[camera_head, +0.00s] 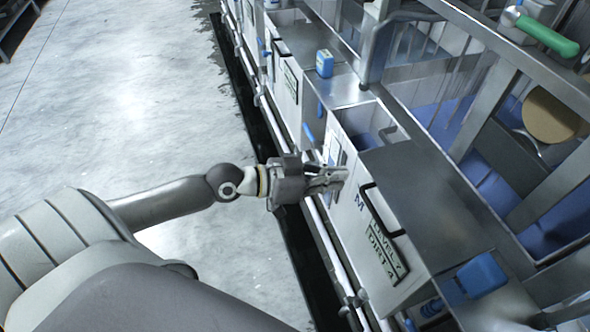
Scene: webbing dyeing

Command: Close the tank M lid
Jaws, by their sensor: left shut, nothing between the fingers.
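Tank M (346,210) is a white and steel tank on the right, with a blue letter M and a "LEVEL 7 DIRT 4" plate on its front. Its grey metal lid (430,190) lies flat over part of the top. A gap (366,122) beyond the lid's far end shows a bluish inside. A black bar handle (381,212) sits by the lid's front edge. My left gripper (343,178) is shut and empty, close to the tank's front near the M, left of the handle. I cannot tell whether it touches. My right gripper is not in view.
More tanks (287,80) run on toward the back, one with a blue box (324,63) on top. Another blue box (482,275) stands at the lower right. Steel frame bars and a green handle (547,35) stand behind. Pipes run along the tank base. The grey floor (130,90) at left is clear.

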